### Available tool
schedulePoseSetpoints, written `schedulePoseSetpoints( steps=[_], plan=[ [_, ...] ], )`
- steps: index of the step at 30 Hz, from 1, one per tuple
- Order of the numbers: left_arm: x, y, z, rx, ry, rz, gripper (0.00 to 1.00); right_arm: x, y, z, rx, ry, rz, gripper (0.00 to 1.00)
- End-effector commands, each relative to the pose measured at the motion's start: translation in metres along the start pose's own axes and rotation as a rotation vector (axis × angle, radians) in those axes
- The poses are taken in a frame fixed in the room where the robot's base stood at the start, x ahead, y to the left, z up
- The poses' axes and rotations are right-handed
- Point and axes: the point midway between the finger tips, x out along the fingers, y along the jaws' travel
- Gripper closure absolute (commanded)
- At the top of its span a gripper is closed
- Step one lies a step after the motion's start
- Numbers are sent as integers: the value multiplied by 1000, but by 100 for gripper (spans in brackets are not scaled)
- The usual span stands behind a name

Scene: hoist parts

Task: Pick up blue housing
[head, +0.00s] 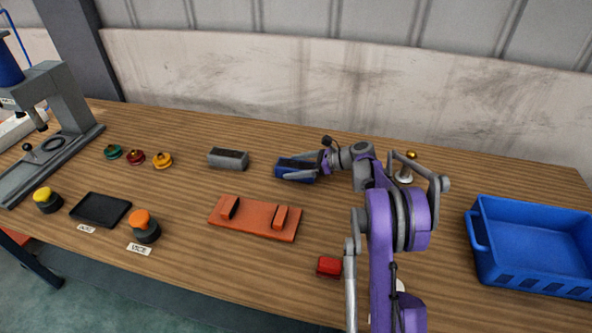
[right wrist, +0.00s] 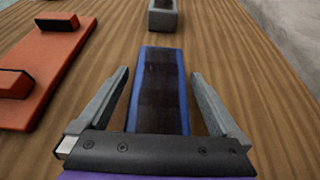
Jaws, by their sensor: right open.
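The blue housing (head: 294,176) lies on the wooden table near the middle in the head view. It is a blue block with a dark top. In the right wrist view the blue housing (right wrist: 160,85) lies lengthwise between the two fingers of my right gripper (right wrist: 161,92). The fingers stand apart on either side of it, with a gap of wood visible on each side. In the head view my right gripper (head: 303,170) reaches it from the right and is open. My left gripper is not in view.
A grey housing (head: 228,159) lies to the left, and an orange fixture (head: 254,217) in front. A red block (head: 329,267) lies near the front edge. A blue crate (head: 530,245) stands at the right. Buttons, a black tray (head: 100,209) and a press (head: 60,120) stand left.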

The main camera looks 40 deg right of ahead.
Motion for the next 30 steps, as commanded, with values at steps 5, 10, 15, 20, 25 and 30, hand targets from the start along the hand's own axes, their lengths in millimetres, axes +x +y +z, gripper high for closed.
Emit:
schedulePoseSetpoints(
  steps=[5, 10, 15, 20, 25, 30],
  plan=[
    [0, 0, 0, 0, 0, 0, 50, 0, 0, 0, 0, 0, 0, 22],
    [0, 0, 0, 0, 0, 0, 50, 0, 0, 0, 0, 0, 0, 52],
    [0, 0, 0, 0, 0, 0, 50, 0, 0, 0, 0, 0, 0, 83],
    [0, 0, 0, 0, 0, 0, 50, 0, 0, 0, 0, 0, 1, 100],
    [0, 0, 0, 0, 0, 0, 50, -1, 0, 1, 0, -1, 0, 100],
    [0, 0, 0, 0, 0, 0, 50, -4, 0, 8, 0, -1, 0, 100]
  ],
)
